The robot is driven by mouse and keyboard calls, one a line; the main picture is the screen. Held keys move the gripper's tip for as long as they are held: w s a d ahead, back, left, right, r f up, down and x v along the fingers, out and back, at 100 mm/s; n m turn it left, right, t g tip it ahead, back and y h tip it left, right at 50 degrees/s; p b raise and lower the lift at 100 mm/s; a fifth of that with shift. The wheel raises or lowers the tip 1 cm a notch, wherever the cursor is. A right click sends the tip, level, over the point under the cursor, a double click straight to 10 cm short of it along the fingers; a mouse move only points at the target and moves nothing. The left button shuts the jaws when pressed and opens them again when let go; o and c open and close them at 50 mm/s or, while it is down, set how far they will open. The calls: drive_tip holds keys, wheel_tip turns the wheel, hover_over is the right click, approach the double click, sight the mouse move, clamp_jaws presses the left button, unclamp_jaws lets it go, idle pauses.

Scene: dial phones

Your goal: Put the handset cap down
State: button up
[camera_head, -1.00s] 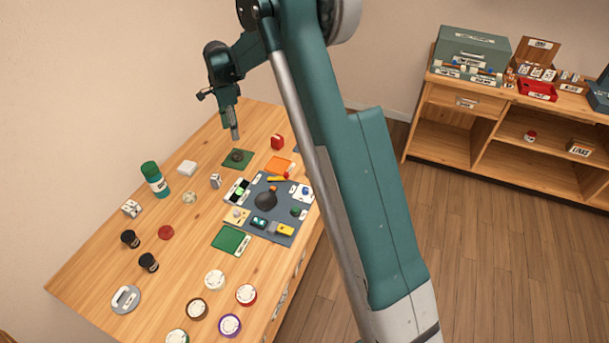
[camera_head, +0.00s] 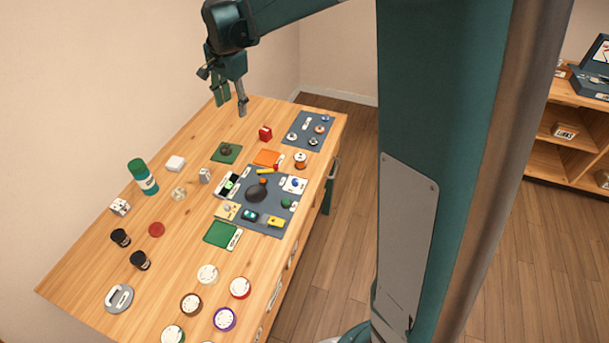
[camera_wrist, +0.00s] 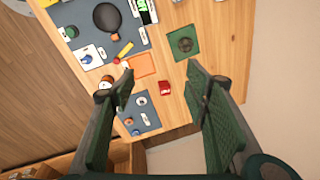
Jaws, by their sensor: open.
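A dark round piece (camera_head: 226,150) lies on a green square mat (camera_head: 217,158) toward the far side of the wooden table. It looks like the handset cap, but it is too small to be sure. It also shows in the wrist view (camera_wrist: 184,44), flat on the mat (camera_wrist: 178,33). My gripper (camera_head: 231,105) is above the table's far end, beyond the mat and clear of the piece. In the wrist view my gripper (camera_wrist: 160,95) has its two fingers wide apart, with nothing between them.
A red block (camera_head: 265,134) stands near an orange mat (camera_head: 268,157). A grey mat (camera_head: 268,222) holds several small parts and a black round piece (camera_head: 257,190). Another grey mat (camera_head: 300,122) is at the far right corner.

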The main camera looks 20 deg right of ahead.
drive_tip(key=s+d+r+n+t, duration=0.1)
drive_tip(key=s+d+r+n, duration=0.2)
drive_tip(key=s, duration=0.7)
drive_tip(key=s+d+r+n+t, duration=0.1)
drive_tip(key=s+r+n, duration=0.3)
drive_tip(key=s, duration=0.6)
drive_tip(key=s+d+f+n+t, duration=0.1)
drive_tip(key=s+f+n, duration=0.1)
drive_tip(key=s, duration=0.7)
drive_tip(key=s+d+f+n+t, duration=0.1)
drive_tip(key=s+f+n+t, duration=0.1)
drive_tip(key=s, duration=0.8)
drive_tip(key=shift+s+d+f+n, duration=0.25)
drive_tip(key=shift+d+f+n, duration=0.1)
drive_tip(key=shift+n, duration=0.45)
